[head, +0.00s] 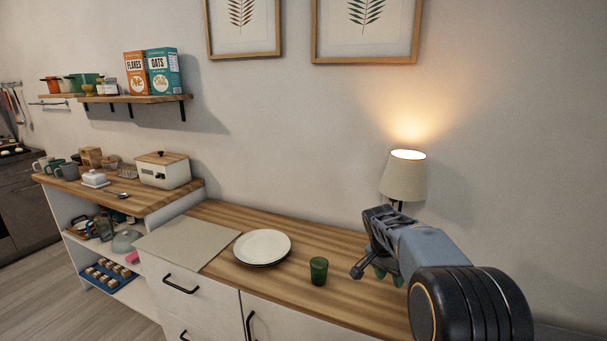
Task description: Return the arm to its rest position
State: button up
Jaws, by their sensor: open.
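My gripper (366,243) is at the right of the head view, above the right part of the wooden counter (330,240). It is open, and I see nothing held in it. My arm reaches in from the lower right corner. A green glass (318,271) stands upright on the counter to the left of my gripper, apart from it. A lamp (404,176) with a lit cream shade stands behind my gripper, its lower part hidden.
A white plate (262,247) and a grey board (188,237) lie on the counter, left of the glass. A wooden-topped shelf unit (130,199) with mugs and a white bread box (164,170) stands further left. A wall shelf (140,99) holds two boxes. The air above the plate is clear.

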jog(key=s+a+r+n+t+y+p, duration=0.1)
jog(key=s+a+r+n+p, duration=0.1)
jog(key=s, duration=0.6)
jog(key=s+a+r+n+t+y+p, duration=0.1)
jog(key=s+a+r+n+p, duration=0.1)
jog(key=s+r+n+p, duration=0.2)
jog(key=s+a+r+n+t+y+p, duration=0.1)
jog(key=s+r+n+p, duration=0.3)
jog(key=s, duration=0.8)
notch_tip(320, 180, up, 4)
jog(key=shift+s+a+f+p, duration=0.15)
jog(key=shift+s+a+p, duration=0.15)
jog(key=shift+a+p, duration=0.7)
jog(key=shift+d, duration=0.15)
